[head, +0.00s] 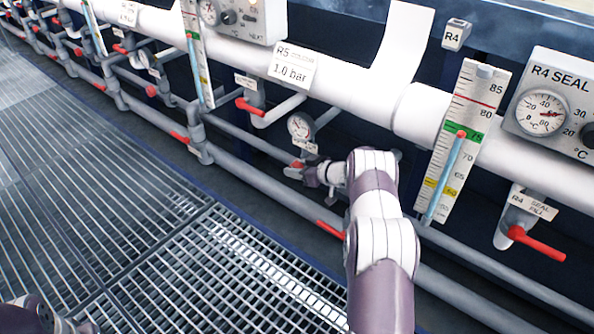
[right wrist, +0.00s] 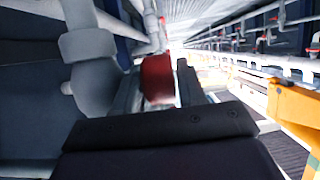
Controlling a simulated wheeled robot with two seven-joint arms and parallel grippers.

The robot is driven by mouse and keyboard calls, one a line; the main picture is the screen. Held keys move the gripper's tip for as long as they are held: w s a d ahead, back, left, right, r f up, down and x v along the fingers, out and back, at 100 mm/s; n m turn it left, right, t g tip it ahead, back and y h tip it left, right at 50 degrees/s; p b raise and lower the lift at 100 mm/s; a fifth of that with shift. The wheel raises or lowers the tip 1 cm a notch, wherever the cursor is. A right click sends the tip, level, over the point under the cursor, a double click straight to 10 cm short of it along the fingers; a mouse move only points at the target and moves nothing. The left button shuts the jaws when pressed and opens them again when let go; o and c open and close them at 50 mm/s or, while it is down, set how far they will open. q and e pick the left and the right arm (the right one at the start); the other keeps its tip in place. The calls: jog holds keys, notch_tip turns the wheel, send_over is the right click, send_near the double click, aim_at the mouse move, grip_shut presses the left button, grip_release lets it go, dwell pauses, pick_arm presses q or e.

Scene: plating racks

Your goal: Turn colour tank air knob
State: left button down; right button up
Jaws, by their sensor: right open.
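The air knob (head: 298,164) is a small red piece below a round pressure gauge (head: 300,126) and its small label, under the R5 colour 1.0 bar sign (head: 292,68). My right gripper (head: 308,173) is at the knob, with its fingers open. In the right wrist view the red knob (right wrist: 157,78) stands between the fingers of the right gripper (right wrist: 160,85). I cannot tell whether the fingers touch it. Part of my left arm shows at the bottom left corner of the head view, and its finger state is unclear.
A red-handled valve (head: 265,107) is left of the gauge. Another red handle (head: 330,229) is below my right wrist. The R4 level scale (head: 462,140) and R4 seal fill valve (head: 535,243) are to the right. Grating floor (head: 150,250) lies in front.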

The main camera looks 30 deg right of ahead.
jog(key=c, duration=0.7)
jog(key=t+b, duration=0.1)
jog(key=b, duration=0.1)
jog(key=f+t+y+b, duration=0.1)
jog(key=shift+s+f+t+b, duration=0.1)
jog(key=shift+f+t+b, duration=0.2)
jog(key=shift+b, duration=0.1)
jog(key=shift+r+t+y+b, duration=0.4)
jog(key=shift+t+y+b, duration=0.1)
jog(key=shift+t+b, duration=0.65)
jog(key=shift+r, duration=0.2)
jog(key=shift+r+t, duration=0.2)
jog(key=shift+t, duration=0.05)
jog(key=o, duration=0.7)
jog(key=shift+y, duration=0.3)
